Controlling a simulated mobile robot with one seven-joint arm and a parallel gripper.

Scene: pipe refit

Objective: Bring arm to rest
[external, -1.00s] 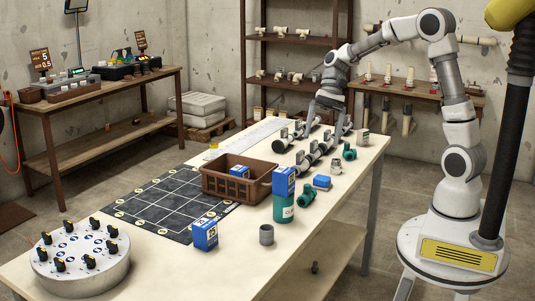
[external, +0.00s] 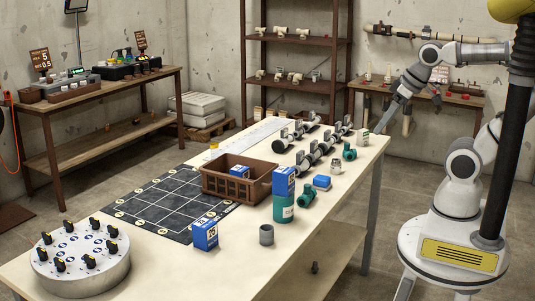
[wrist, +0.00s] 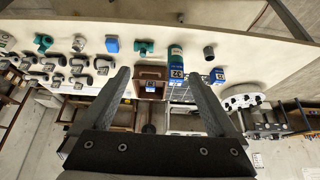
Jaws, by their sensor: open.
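My gripper (external: 383,122) is at the far right end of the workbench (external: 340,172), raised near its edge, with its fingers pointing down and left. In the wrist view my gripper (wrist: 156,74) is open, with two dark fingers spread wide and nothing between them. Through the gap the brown crate (wrist: 150,74) shows at a distance.
On the workbench are pipe assemblies with valves (external: 318,150), the brown crate (external: 226,188), a teal can (external: 284,208), blue boxes (external: 205,234), a grey cup (external: 266,235) and a round knob plate (external: 80,262). A shelf (external: 297,40) stands behind.

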